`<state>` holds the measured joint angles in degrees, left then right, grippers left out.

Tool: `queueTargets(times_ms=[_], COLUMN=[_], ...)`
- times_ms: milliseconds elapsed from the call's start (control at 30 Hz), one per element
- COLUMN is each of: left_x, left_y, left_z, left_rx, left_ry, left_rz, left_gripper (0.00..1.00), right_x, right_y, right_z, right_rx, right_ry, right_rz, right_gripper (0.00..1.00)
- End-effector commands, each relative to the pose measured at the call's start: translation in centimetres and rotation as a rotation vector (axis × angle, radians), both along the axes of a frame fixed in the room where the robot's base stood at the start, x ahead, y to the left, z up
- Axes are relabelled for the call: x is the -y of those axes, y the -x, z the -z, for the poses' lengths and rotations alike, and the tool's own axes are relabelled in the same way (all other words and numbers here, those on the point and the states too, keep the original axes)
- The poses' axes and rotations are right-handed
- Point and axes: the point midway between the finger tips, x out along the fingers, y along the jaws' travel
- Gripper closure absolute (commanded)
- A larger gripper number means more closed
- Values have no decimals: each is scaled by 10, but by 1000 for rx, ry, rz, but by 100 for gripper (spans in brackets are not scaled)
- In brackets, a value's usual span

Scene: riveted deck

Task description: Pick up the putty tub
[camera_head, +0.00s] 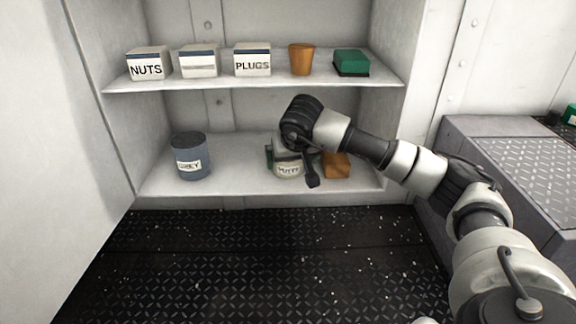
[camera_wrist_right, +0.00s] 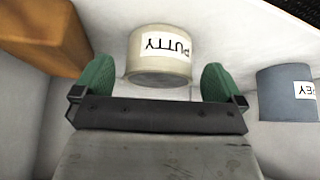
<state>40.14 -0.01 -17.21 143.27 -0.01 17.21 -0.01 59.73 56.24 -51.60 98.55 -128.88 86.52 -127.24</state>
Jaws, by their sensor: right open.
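The putty tub (camera_head: 288,170) is a cream, round tub with a white label reading PUTTY. It stands on the lower shelf, partly hidden by my right gripper in the head view. In the right wrist view the putty tub (camera_wrist_right: 160,58) appears upside down, between and just beyond the green fingertips. My right gripper (camera_wrist_right: 158,85) is open, with one finger toward each side of the tub. I cannot tell whether the fingers touch it. In the head view my right gripper (camera_head: 290,157) reaches in from the right. My left gripper is out of view.
A blue-grey can (camera_head: 191,160) stands left on the lower shelf (camera_head: 240,178); an orange-brown block (camera_head: 336,166) is close right of the tub. Above are a NUTS box (camera_head: 147,64), another box (camera_head: 199,62), a PLUGS box (camera_head: 252,60), an orange cup (camera_head: 301,59) and a green block (camera_head: 351,63).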

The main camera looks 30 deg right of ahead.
Motion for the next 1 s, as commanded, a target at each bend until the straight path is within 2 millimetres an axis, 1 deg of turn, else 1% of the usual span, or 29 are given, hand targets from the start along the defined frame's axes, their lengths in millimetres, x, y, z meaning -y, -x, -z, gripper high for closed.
queueTargets(times_ms=[200, 233, 300, 433, 667, 700, 767, 1000], left_x=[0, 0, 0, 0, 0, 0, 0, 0], left_y=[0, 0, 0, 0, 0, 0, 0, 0], left_z=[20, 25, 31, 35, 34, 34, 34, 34], left_rx=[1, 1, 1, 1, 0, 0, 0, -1], left_ry=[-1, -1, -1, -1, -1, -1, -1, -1], left_rz=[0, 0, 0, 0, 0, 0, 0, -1], left_gripper=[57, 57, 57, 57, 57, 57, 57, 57], right_x=[9, 10, 12, 14, 14, 14, 14, 14], right_y=[-28, -30, -34, -39, -39, -39, -39, -39], right_z=[4, 12, 21, 27, 26, 26, 26, 26], right_rx=[1, -1, 0, 0, 0, 0, 0, 0], right_ry=[-3, -2, -2, -1, -1, -1, -1, -1], right_rz=[2, 1, 1, 0, 0, 0, 0, 0], right_gripper=[0, 0, 0, 0, 0, 3, 12, 49])
